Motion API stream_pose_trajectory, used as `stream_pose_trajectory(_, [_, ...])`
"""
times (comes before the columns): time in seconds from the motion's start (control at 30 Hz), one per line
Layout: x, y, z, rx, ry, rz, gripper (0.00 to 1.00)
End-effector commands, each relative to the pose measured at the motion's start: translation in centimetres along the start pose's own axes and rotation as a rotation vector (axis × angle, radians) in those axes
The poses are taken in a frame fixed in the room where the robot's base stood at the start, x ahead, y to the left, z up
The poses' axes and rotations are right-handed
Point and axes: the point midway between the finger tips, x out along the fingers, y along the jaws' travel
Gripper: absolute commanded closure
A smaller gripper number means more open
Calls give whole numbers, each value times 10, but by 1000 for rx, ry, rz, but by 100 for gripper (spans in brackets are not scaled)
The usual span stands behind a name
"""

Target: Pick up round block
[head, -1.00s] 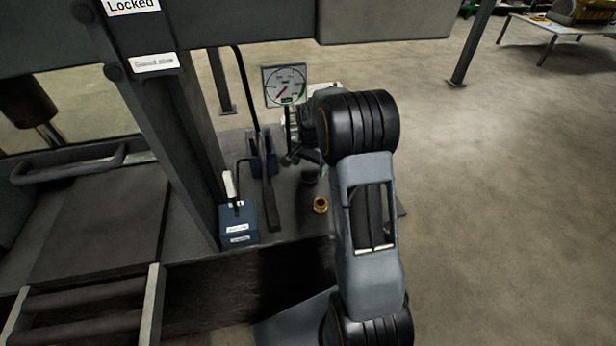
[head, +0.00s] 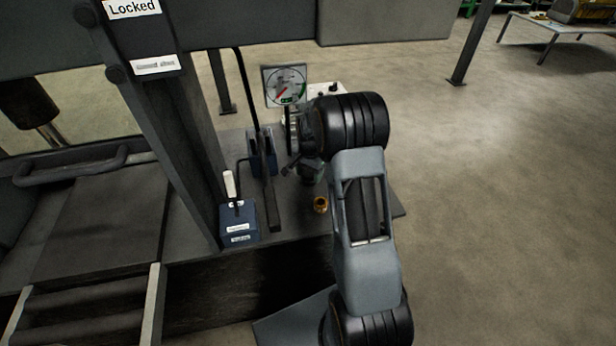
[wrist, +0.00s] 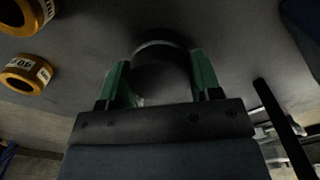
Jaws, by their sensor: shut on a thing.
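The round block (wrist: 160,75) is dark and cylindrical and sits between the two green fingers in the wrist view. My gripper (wrist: 160,66) is shut on it, one finger on each side. The block's lower part is hidden by the gripper body. In the head view my gripper (head: 309,172) is low over the bench top, partly hidden behind my arm. I cannot make out the block clearly there, nor tell whether it still touches the bench.
A brass ring (head: 320,205) stands on the bench close to my gripper; the wrist view shows two labelled yellow rings (wrist: 26,74).

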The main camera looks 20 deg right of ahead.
Motion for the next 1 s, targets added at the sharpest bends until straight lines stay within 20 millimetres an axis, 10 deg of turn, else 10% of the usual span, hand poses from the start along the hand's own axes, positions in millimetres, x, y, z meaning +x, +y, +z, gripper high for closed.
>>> stream_pose_trajectory(0.57, [-6, -1, -1, -1, 4, -4, 65])
stream_pose_trajectory(1.0, [-66, 19, 19, 0, 7, -7, 65])
